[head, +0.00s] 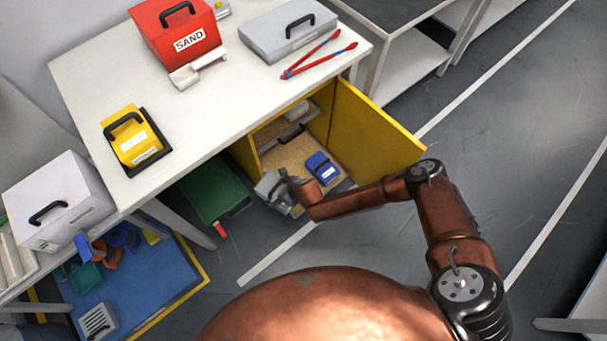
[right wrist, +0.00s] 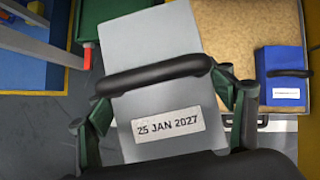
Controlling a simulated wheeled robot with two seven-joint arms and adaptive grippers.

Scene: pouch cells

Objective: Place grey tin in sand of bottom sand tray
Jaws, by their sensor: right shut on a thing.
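The grey tin (right wrist: 150,55), with a black handle and a label reading 25 JAN 2027, fills the middle of the right wrist view. My right gripper (right wrist: 165,115) is shut on it. In the head view the grey tin (head: 272,188) is held by my right gripper (head: 287,183) at the left front corner of the open yellow cabinet. The bottom sand tray (head: 283,158) is in the cabinet, its sand also showing in the right wrist view (right wrist: 225,30). A blue tin (head: 321,167) stands on the sand at the right. My left gripper is not in view.
The yellow cabinet door (head: 375,135) stands open on the right. A green box (head: 212,190) with a red end lies left of the cabinet. The white table (head: 235,90) above holds a red SAND box (head: 175,30), a yellow case (head: 132,135) and red tongs (head: 320,55).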

